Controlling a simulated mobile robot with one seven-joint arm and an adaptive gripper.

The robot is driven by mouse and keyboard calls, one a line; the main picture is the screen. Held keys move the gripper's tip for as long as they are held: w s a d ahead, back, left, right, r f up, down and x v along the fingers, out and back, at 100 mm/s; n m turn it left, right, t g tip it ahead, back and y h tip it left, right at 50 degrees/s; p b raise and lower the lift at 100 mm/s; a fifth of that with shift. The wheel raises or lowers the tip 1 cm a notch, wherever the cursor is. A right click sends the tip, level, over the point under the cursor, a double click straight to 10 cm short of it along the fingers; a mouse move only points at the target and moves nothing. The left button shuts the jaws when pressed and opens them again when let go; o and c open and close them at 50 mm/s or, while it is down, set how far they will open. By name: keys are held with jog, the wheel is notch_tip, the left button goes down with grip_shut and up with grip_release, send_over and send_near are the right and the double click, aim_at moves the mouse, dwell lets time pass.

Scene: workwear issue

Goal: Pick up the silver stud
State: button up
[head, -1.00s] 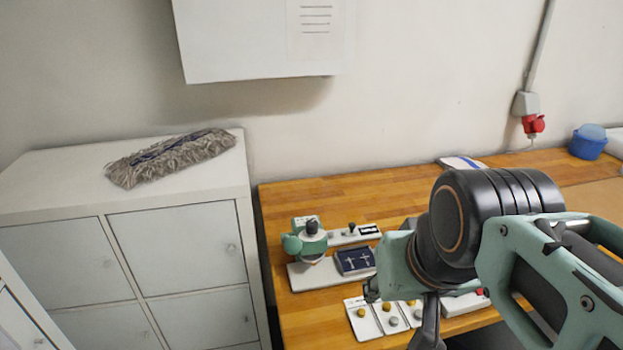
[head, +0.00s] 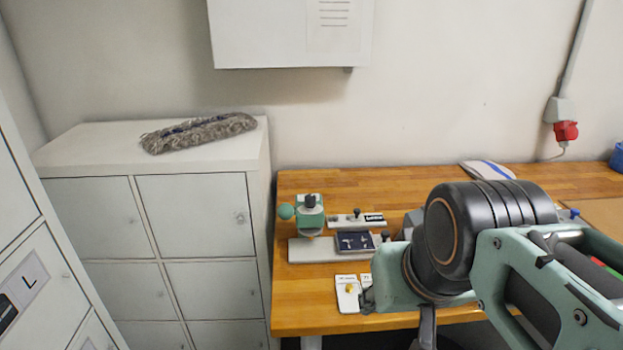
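The silver stud cannot be made out now; my arm covers part of the bench where the small white cards lie. A gold stud (head: 349,287) shows on the nearest white card (head: 347,301), at the bench's front edge. A second white card (head: 366,279) is partly hidden behind my wrist. My gripper (head: 397,315) hangs below the teal wrist, just right of the cards. Its dark fingers appear spread apart with nothing seen between them, though the lower one is cut off by the frame.
A teal press (head: 309,215) and a grey base with a dark tray (head: 354,242) stand behind the cards on the wooden bench (head: 330,180). Lockers (head: 195,215) with a mop head (head: 199,132) on top stand left. A wall cabinet (head: 265,35) hangs above.

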jog(key=shift+r, duration=0.1)
dwell(0.3)
notch_tip(320, 180, up, 5)
jog(key=p, duration=0.5)
jog(key=shift+c, duration=0.7)
jog(key=shift+w+a+f, duration=0.1)
jog(key=shift+a+f, duration=0.1)
jog(key=shift+f, duration=0.05)
